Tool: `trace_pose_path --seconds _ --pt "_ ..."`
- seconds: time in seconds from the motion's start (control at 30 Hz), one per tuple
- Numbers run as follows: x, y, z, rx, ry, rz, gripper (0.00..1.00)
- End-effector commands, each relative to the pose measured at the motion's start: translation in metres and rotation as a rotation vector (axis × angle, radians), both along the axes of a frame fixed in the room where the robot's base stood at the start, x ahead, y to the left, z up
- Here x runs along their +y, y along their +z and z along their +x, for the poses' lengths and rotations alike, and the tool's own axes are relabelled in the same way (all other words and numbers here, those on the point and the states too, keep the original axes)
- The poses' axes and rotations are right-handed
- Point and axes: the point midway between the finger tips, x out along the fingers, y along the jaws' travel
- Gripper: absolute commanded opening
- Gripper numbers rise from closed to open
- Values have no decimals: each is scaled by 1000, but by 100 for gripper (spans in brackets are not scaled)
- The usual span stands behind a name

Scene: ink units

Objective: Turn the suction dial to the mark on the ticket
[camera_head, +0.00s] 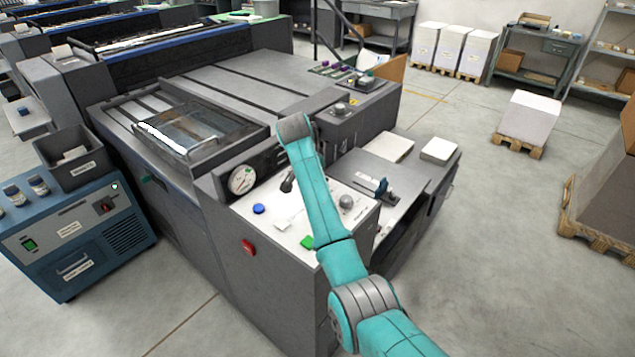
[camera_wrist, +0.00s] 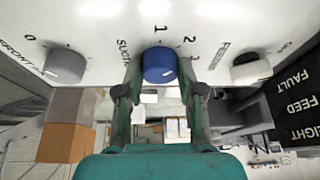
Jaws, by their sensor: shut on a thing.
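In the wrist view the blue suction dial (camera_wrist: 159,66) sits on a white panel, with the numerals 1, 2 and 3 around it and a partly covered label beside it. My gripper (camera_wrist: 160,84) is shut on the dial, one finger on each side. The dial's exact setting is not clear. In the head view my arm reaches over the white control panel (camera_head: 267,208) and hides much of my gripper and the dial. A small pale piece (camera_head: 289,222) lies on the panel; I cannot tell whether it is the ticket. No ticket mark is readable.
A grey dial (camera_wrist: 66,65) and a white dial (camera_wrist: 250,69) flank the held dial. The panel also bears a blue round control (camera_head: 259,209) and a green button (camera_head: 306,242). A red button (camera_head: 248,247) sits on the machine's side.

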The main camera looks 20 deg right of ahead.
Motion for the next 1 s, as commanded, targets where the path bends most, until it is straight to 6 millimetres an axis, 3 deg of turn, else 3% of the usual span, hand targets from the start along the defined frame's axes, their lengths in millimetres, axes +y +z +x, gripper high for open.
trace_pose_path --seconds 0.63,0.67,0.73,0.77,1.0 --pt "0 -1 0 1 -60 0 3" --pt "0 -1 0 1 -60 0 40" --pt "0 -1 0 1 -60 0 58" --pt "0 -1 0 1 -60 0 63" --pt "0 0 0 0 -60 0 63"
